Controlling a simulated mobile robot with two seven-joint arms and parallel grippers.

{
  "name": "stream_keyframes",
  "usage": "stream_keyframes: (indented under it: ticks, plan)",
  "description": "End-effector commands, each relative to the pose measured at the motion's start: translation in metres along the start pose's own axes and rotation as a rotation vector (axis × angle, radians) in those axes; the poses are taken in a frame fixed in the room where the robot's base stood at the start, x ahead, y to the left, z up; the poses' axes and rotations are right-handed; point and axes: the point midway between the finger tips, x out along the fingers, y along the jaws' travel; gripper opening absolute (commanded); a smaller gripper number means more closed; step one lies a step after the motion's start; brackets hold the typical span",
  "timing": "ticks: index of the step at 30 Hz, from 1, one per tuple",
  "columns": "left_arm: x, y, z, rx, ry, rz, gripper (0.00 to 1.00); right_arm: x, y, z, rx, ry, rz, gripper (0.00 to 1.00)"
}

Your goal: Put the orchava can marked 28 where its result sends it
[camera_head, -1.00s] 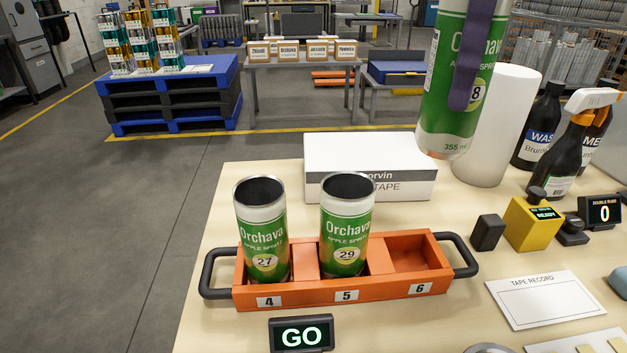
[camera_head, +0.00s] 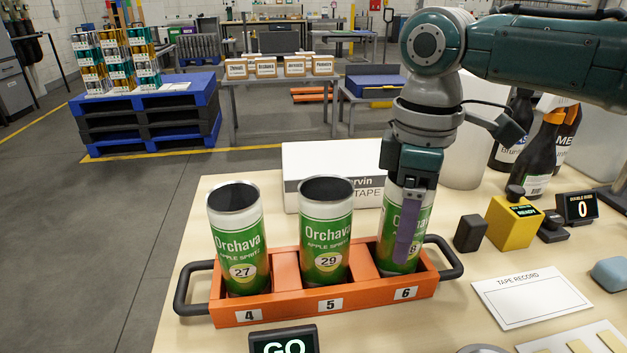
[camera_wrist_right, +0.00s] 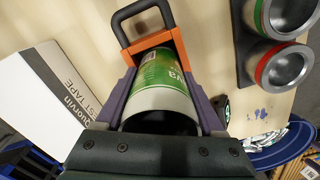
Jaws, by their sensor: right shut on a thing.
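The Orchava can marked 28 (camera_head: 388,228) is green and silver and stands upright in compartment 6 of the orange tray (camera_head: 262,309). Its number is partly covered by a purple finger. My right gripper (camera_head: 406,235) points down and is shut on this can. In the right wrist view the can (camera_wrist_right: 160,85) sits between the two fingers with the tray's end and handle beyond it. Can 27 (camera_head: 238,240) stands in compartment 4 and can 29 (camera_head: 327,235) in compartment 5. A sign reading GO (camera_head: 284,343) stands in front of the tray. My left gripper is not in view.
A white tape box (camera_head: 330,160) stands behind the tray. To the right are a dark block (camera_head: 470,233), a yellow device reading READY (camera_head: 514,224), a display showing 0 (camera_head: 580,208), bottles (camera_head: 545,150) and a tape record card (camera_head: 532,298).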

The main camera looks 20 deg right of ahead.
Motion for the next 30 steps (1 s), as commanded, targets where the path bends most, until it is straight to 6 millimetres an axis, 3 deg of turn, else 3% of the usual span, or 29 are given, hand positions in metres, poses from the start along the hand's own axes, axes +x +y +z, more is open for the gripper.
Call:
stream_keyframes:
  ticks: [11,12,19,26,30]
  plan:
    - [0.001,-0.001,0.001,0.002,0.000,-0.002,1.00,0.005,0.000,0.000,-0.001,0.000,0.000,0.19]
    - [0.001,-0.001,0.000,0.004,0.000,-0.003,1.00,0.004,0.000,0.000,-0.001,0.000,0.000,0.74]
    - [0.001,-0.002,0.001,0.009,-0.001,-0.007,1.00,0.004,0.000,0.000,0.000,0.000,0.000,0.99]
    - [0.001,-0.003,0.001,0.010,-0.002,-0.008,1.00,0.003,0.000,0.000,0.000,0.000,0.000,1.00]
    - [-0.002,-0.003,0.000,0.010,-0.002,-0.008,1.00,-0.007,0.001,-0.001,0.000,0.003,0.002,1.00]
